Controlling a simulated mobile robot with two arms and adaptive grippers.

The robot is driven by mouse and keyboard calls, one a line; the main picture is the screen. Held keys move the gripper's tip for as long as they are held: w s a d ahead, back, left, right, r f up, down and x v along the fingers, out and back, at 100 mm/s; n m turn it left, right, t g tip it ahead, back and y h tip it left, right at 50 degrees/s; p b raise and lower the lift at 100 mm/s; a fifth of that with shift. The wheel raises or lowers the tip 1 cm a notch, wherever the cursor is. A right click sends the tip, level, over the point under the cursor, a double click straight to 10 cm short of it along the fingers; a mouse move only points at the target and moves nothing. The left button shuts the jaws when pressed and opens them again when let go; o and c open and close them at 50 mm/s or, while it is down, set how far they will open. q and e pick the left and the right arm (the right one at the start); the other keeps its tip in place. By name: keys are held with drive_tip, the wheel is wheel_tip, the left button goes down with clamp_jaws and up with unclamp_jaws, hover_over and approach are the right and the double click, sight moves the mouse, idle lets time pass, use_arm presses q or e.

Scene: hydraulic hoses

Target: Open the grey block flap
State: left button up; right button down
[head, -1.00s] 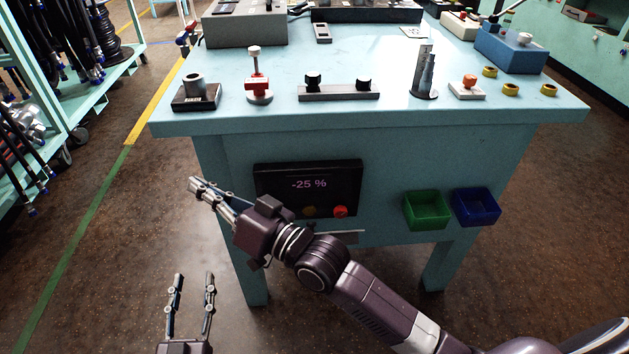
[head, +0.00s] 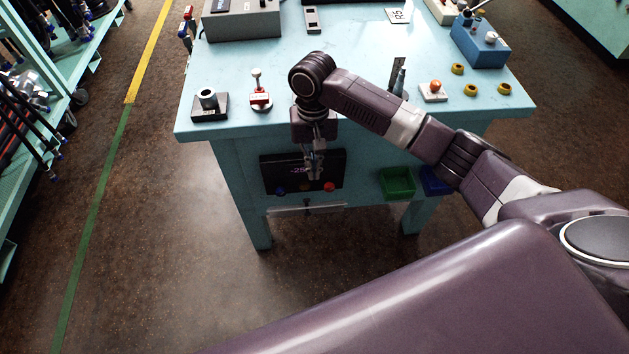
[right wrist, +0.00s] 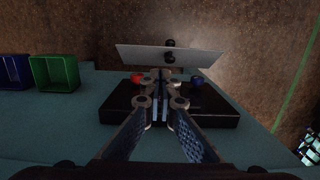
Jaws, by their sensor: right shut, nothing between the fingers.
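My right gripper (head: 313,172) hangs pointing down in front of the black panel on the bench front. It is shut and empty. The right wrist view shows its closed fingers (right wrist: 160,108) over that panel. A thin light-grey plate (head: 290,209) with a small dark knob sits low on the bench front, below the panel and the fingertips. The right wrist view shows this plate (right wrist: 195,57) beyond the fingertips, apart from them. I cannot tell whether this plate is the grey block flap. A grey block (head: 240,22) stands at the back left of the bench top. My left gripper is out of view.
The black panel (head: 272,175) carries red (head: 329,187) and blue (head: 280,190) buttons. Green (head: 397,181) and blue (head: 436,181) bins hang to its right. My right arm crosses over the bench top, hiding part of it.

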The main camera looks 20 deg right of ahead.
approach(315, 205)
drive_tip(key=f, duration=0.5)
drive_tip(key=shift+s, duration=0.2)
